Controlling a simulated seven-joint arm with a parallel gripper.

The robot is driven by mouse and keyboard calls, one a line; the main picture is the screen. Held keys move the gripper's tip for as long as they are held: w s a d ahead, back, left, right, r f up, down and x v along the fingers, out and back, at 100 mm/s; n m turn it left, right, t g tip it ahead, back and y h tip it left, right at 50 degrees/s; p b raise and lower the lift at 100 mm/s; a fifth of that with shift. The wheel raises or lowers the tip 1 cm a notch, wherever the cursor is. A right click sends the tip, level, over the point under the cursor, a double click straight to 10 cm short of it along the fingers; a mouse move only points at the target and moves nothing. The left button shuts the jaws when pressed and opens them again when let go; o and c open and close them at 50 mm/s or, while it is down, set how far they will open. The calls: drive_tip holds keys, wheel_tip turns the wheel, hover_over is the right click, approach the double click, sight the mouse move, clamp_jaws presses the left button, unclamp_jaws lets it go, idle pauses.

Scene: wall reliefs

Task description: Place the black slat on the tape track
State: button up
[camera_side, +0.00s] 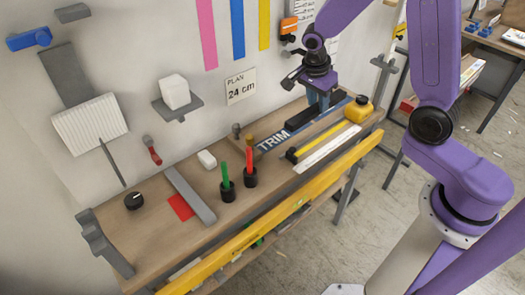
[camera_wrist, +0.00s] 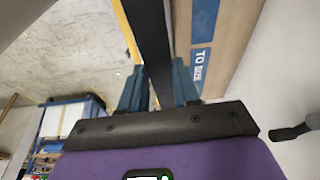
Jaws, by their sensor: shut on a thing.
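A black slat (camera_side: 301,118) is at the back right of the bench, over or beside the blue "TRIM" strip (camera_side: 275,139). My gripper (camera_side: 322,104) is at the slat's right part, pointing down. In the wrist view its blue fingers (camera_wrist: 160,88) are shut on the slat (camera_wrist: 150,35), which runs away between them. The blue strip (camera_wrist: 203,40), with "TO SIZE" lettering, lies to its right there. A yellow tape (camera_side: 320,138) stretches along the bench from a yellow tape measure (camera_side: 358,109). I cannot tell which marking is the tape track, or whether the slat touches the bench.
A white strip (camera_side: 328,149) lies in front of the yellow tape. A long yellow level (camera_side: 290,208) runs along the bench's front edge. Red and green tools stand in black cups (camera_side: 250,177) left of the strip. A grey bar (camera_side: 190,195) lies farther left.

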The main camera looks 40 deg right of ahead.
drive_tip(key=w+f, duration=0.3)
drive_tip(key=w, duration=0.1)
drive_tip(key=w+f, duration=0.3)
drive_tip(key=w, duration=0.2)
drive_tip(key=w+d+f, duration=0.1)
drive_tip(key=w+f, duration=0.2)
drive_tip(key=w, duration=0.1)
drive_tip(key=shift+w+d+f, duration=0.1)
drive_tip(key=shift+w+f, duration=0.05)
drive_tip(key=shift+w, duration=0.05)
drive_tip(key=shift+w+f, duration=0.15)
drive_tip(key=shift+f, duration=0.8)
drive_tip(key=shift+w+f, duration=0.15)
drive_tip(key=shift+f, duration=0.8)
drive_tip(key=o, duration=0.9)
drive_tip(key=shift+f, duration=0.15)
